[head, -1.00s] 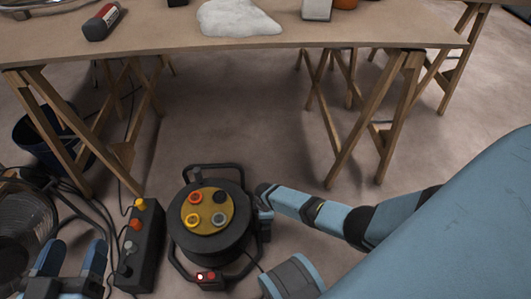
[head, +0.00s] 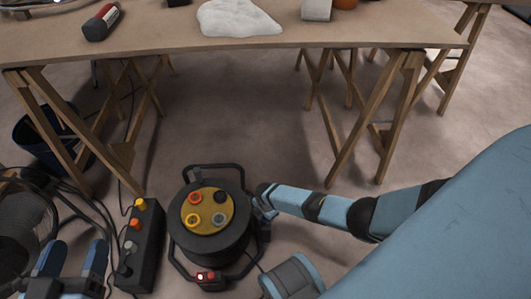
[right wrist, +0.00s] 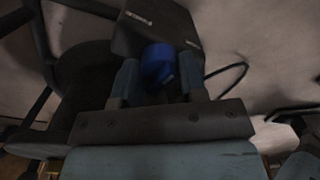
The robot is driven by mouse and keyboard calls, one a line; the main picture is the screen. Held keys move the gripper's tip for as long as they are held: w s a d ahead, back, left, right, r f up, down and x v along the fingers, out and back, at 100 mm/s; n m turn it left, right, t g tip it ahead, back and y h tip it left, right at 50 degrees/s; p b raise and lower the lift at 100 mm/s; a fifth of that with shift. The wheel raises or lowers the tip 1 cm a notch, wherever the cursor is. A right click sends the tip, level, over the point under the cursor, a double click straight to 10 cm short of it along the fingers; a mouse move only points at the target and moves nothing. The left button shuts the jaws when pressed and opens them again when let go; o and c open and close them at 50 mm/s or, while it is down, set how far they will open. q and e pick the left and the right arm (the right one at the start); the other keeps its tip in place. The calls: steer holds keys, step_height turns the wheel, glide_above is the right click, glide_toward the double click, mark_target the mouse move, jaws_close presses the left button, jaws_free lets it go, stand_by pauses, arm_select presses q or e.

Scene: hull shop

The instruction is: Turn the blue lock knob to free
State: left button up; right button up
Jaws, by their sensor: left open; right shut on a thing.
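The blue lock knob (right wrist: 158,64) sits on a dark housing (right wrist: 160,25) with small white markings too small to read. In the right wrist view the fingers of my right gripper (right wrist: 158,82) are on either side of it, shut on it. In the head view my right gripper (head: 266,207) is at the right side of the black cable reel (head: 207,245); the knob is hidden there. My left gripper (head: 72,268) is open and empty at the lower left.
A black socket strip (head: 146,250) with coloured knobs stands left of the reel, with cables around it. A blue bucket (head: 35,148) is under the wooden trestle table (head: 160,35). Bare floor lies behind the reel, between the trestles.

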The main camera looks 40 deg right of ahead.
arm_select(q)
steer(key=shift+a, duration=0.1)
arm_select(e)
steer(key=shift+n, duration=0.6)
arm_select(q)
steer(key=shift+w+r, duration=0.1)
steer(key=shift+r, duration=0.05)
arm_select(e)
steer(key=o, duration=0.9)
step_height(320, 180, up, 3)
steer(key=shift+f+p, duration=0.1)
steer(key=shift+p, duration=0.85)
step_height(320, 180, up, 4)
steer(key=p, duration=0.2)
steer(key=shift+p, duration=0.3)
arm_select(q)
step_height(320, 180, up, 6)
steer(key=s+n+t+p, duration=0.1)
steer(key=n+p, duration=0.1)
steer(key=p, duration=0.1)
steer(key=shift+s+d+r+n+t, duration=0.2)
steer(key=shift+s+d+n+t, duration=0.1)
steer(key=shift+s+t, duration=0.1)
arm_select(e)
step_height(320, 180, up, 7)
